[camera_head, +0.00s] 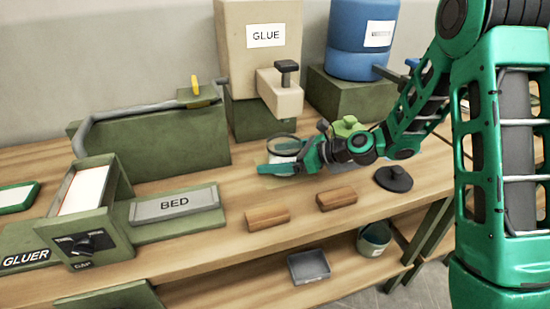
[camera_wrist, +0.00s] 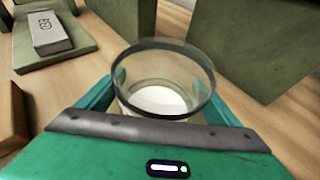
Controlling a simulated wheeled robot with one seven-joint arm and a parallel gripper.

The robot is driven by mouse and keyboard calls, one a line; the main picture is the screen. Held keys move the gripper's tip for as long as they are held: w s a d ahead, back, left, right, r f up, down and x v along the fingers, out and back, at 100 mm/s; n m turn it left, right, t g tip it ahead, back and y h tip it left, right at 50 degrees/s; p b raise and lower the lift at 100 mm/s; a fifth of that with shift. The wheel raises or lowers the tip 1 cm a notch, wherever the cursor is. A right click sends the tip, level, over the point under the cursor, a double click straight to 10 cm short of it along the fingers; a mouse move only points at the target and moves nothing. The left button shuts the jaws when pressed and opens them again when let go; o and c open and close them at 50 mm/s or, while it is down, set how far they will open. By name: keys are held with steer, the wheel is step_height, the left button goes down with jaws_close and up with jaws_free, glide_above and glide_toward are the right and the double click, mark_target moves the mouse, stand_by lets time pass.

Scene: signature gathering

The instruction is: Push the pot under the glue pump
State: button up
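The pot (camera_head: 285,143) is a round clear vessel with a dark rim and a white inside. It stands upright on the bench, and its open mouth shows in the wrist view (camera_wrist: 160,98). My gripper (camera_head: 283,160) reaches in from the right, low over the wood. In the wrist view its two fingers lie along opposite sides of the pot and appear to be shut on it. The glue pump (camera_head: 273,45) is a beige box labelled GLUE on a green block. Its spout block (camera_head: 280,93) with a black knob juts forward, above and just behind the pot.
Two wooden blocks (camera_head: 267,217) (camera_head: 336,198) lie in front of my gripper. A black lid (camera_head: 393,179) lies to the right. The BED plate (camera_head: 176,206) and gluer (camera_head: 88,215) are left. A blue tank (camera_head: 361,38) stands back right. Bare wood lies left of the pot.

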steer(key=shift+o, duration=0.4)
steer(key=v, duration=1)
steer(key=shift+s+d, duration=0.15)
steer(key=shift+d, duration=0.15)
